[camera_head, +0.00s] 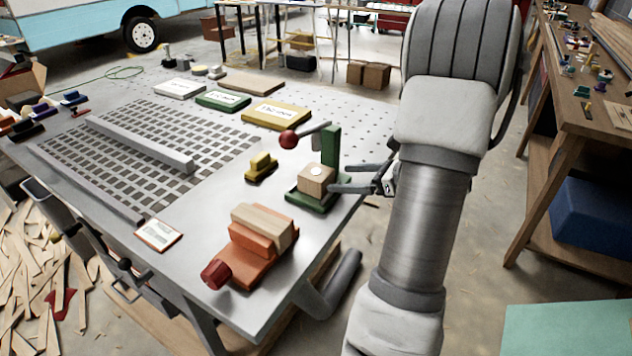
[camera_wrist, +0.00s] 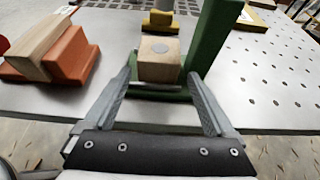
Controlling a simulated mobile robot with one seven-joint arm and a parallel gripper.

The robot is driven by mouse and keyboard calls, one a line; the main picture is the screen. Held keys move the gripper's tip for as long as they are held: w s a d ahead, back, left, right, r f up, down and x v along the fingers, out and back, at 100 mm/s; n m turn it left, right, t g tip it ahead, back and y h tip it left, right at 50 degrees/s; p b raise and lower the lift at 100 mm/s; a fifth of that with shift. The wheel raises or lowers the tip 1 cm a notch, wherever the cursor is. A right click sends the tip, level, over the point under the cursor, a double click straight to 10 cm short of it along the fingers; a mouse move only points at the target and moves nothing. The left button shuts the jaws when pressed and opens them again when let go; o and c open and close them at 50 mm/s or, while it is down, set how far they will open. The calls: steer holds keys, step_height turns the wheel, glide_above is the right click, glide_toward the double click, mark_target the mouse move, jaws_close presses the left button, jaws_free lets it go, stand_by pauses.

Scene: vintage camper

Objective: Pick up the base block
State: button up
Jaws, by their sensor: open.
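A small light wooden block, which looks like the base block (camera_head: 314,184), sits on the green base of a small press (camera_head: 330,150) at the table's right edge. A pale round spot marks its top. It also shows in the wrist view (camera_wrist: 158,71), straight ahead of my gripper. My gripper (camera_head: 336,178) is open and empty, level with the block at its table-edge side. In the wrist view my fingertips (camera_wrist: 160,77) appear left and right of the block's near part, with gaps on both sides. I cannot tell how far they reach along it.
The press's green post (camera_wrist: 213,40) rises close by the block, with a red-knobbed lever (camera_head: 289,139) above. An orange vise with a wooden piece (camera_head: 262,226) stands nearer the front. A yellow object (camera_head: 261,166) lies behind the block. The perforated tabletop beyond the press is largely clear.

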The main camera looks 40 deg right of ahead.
mark_target(324, 174)
steer(key=shift+r+b+x, duration=0.2)
steer(key=shift+x, duration=1.35)
steer(key=shift+r+b+x, duration=0.15)
steer(key=shift+x, duration=1.4)
steer(key=shift+w+a, duration=0.1)
steer(key=shift+a, duration=0.05)
steer(key=shift+c, duration=0.3)
steer(key=c, duration=0.9)
steer(key=shift+c, duration=0.8)
steer(key=shift+r, duration=0.2)
